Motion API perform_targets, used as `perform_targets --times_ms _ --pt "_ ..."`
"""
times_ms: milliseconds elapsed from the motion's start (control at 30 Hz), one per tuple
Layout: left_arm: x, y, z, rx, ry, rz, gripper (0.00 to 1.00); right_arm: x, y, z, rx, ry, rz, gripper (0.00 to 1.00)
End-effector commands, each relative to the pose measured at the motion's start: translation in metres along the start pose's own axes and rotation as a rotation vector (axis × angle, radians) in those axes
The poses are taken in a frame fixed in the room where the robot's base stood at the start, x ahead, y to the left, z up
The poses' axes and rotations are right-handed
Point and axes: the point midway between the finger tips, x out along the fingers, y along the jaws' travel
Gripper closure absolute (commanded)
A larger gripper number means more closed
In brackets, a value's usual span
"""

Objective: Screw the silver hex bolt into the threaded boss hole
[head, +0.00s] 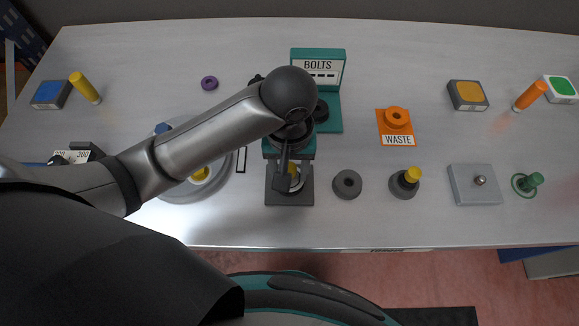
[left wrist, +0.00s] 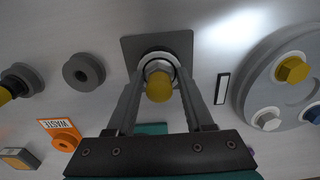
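The dark grey block (head: 290,196) with a round hole stands at the table's front middle in the head view. In the head view my gripper (head: 287,178) partly hides the block and hole. A separate silver-white hex head (left wrist: 267,118) sits on the round grey plate. My right gripper is not in view.
The round grey plate (left wrist: 256,84) also holds yellow and blue hex heads. A teal BOLTS stand (head: 329,57) is behind my gripper. A grey ring (head: 347,184) and an orange WASTE holder (head: 397,128) are to the right. The front right holds a grey block (head: 461,190).

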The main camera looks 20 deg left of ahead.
Motion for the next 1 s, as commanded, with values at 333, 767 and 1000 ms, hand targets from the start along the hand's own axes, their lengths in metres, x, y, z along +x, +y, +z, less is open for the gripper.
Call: perform_targets --times_ms 333,767,1000 --pt "0.0 0.0 0.0 -0.007 -0.001 0.001 0.16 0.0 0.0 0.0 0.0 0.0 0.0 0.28" --pt "-0.02 0.001 -0.002 -0.006 0.005 0.003 0.16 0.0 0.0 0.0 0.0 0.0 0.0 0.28" --pt "-0.051 0.001 -0.002 -0.004 0.008 0.004 0.16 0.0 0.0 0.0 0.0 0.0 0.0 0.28"
